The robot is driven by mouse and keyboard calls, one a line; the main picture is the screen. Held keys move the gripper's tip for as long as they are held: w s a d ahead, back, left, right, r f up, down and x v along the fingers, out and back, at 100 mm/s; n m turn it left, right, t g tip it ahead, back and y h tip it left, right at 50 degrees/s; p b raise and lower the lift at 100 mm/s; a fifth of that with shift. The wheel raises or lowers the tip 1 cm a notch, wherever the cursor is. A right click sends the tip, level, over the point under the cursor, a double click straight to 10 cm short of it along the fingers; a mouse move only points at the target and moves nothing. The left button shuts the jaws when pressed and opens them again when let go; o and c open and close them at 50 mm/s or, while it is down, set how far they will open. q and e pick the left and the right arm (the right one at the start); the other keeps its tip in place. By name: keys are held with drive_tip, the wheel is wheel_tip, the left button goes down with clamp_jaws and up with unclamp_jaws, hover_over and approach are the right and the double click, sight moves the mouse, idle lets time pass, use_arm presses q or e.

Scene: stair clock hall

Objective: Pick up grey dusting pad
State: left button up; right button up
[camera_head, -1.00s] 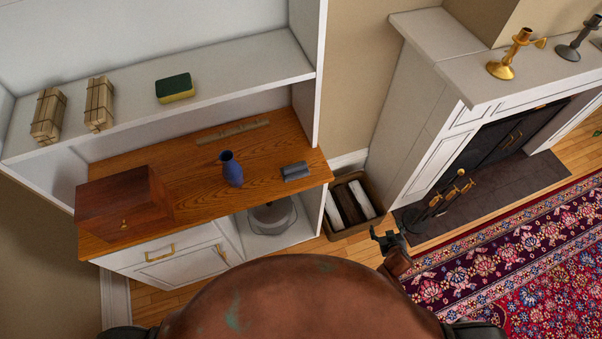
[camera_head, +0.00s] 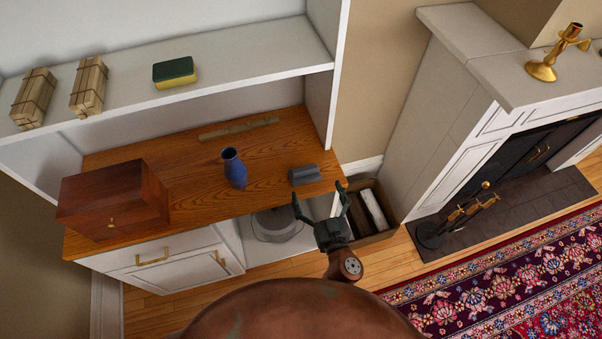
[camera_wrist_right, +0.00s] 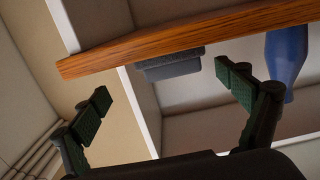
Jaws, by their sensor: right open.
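The grey dusting pad (camera_head: 304,175) lies on the wooden counter (camera_head: 200,189) near its right front corner. It also shows in the right wrist view (camera_wrist_right: 172,66), by the counter's edge and between the two fingers in the picture. My right gripper (camera_head: 318,195) is open and empty, with its fingers spread. In the head view it shows just below the pad, in front of the counter's edge, apart from the pad. Both its fingers show in the right wrist view (camera_wrist_right: 163,82). My left gripper is not in view.
A blue vase (camera_head: 234,168) stands left of the pad. A wooden box (camera_head: 112,200) sits at the counter's left end. A shelf (camera_head: 225,72) with a sponge (camera_head: 174,73) hangs above. A basket (camera_head: 373,237) stands on the floor right of the cabinet.

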sight(306, 175)
drive_tip(key=shift+a, duration=0.75)
drive_tip(key=shift+w+a+r, duration=0.1)
drive_tip(key=shift+w+a, duration=0.1)
drive_tip(key=shift+w, duration=0.05)
drive_tip(key=x, duration=0.6)
drive_tip(key=shift+w+a+r, duration=0.1)
drive_tip(key=shift+w+a, duration=0.05)
drive_tip(key=shift+w, duration=0.2)
drive_tip(key=shift+c, duration=0.5)
drive_tip(key=c, duration=1.2)
drive_tip(key=shift+o, duration=0.2)
